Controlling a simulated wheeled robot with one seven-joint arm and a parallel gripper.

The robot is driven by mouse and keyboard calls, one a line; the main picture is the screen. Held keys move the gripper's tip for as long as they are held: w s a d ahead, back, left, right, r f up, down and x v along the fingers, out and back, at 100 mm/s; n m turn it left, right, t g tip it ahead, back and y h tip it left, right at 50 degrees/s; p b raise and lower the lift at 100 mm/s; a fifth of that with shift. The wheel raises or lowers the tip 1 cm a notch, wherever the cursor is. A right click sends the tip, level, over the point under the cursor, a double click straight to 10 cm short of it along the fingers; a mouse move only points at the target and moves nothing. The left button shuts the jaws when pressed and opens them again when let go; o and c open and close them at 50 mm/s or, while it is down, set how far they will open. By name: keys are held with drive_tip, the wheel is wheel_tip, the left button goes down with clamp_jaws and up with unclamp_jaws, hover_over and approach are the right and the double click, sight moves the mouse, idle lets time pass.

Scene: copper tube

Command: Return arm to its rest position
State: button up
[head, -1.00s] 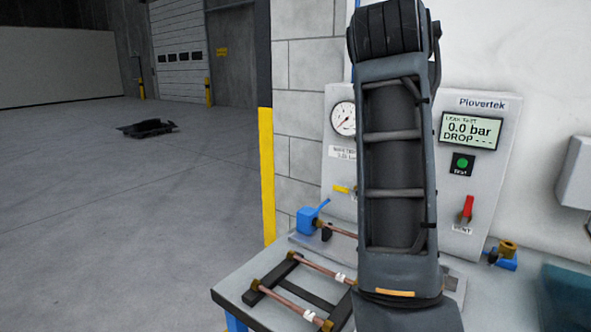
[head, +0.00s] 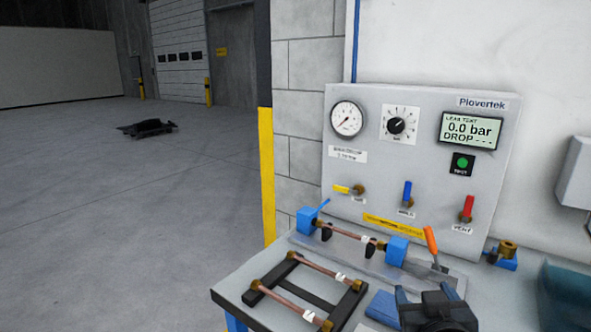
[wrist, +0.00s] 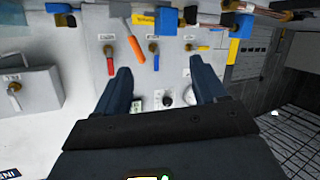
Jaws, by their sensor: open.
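My gripper (wrist: 161,72) shows in the wrist view with its two dark fingers spread and nothing between them. The test panel, upside down in that view, lies beyond the fingers. In the head view, a dark part of my arm sits low at the bottom right, over the bench front; the fingers cannot be made out there. A copper tube (head: 345,233) lies between a left blue clamp (head: 306,221) and a right blue clamp (head: 397,251) on the bench, apart from my arm.
The grey test panel (head: 425,110) stands behind, its display reading 0.0 bar. An orange-handled lever (head: 431,242) rises beside the right clamp. A dark rack (head: 305,295) with two copper tubes lies on the bench (head: 240,291). Open floor (head: 120,220) lies left.

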drive_tip(key=shift+n+y, duration=0.6)
drive_tip(key=shift+y, duration=0.2)
drive_tip(key=s+f, duration=0.2)
drive_tip(key=s, duration=0.1)
drive_tip(key=s+f, duration=0.2)
drive_tip(key=s, duration=0.1)
drive_tip(key=s+f, duration=0.2)
drive_tip(key=s, duration=0.1)
drive_tip(key=shift+s+d+f, duration=0.25)
drive_tip(key=shift+s, duration=0.1)
drive_tip(key=s+f+y, duration=0.1)
drive_tip(key=s+f, duration=0.2)
drive_tip(key=s, duration=0.9)
drive_tip(key=s+r+m, duration=0.1)
drive_tip(key=s+r, duration=0.2)
drive_tip(key=s, duration=0.8)
drive_tip(key=s+r, duration=0.4)
drive_tip(key=s, duration=0.6)
wheel_tip(320, 180, down, 10)
drive_tip(key=b, duration=1)
drive_tip(key=shift+a+f+y, duration=0.2)
drive_tip(key=shift+a+y, duration=0.2)
drive_tip(key=shift+c, duration=0.3)
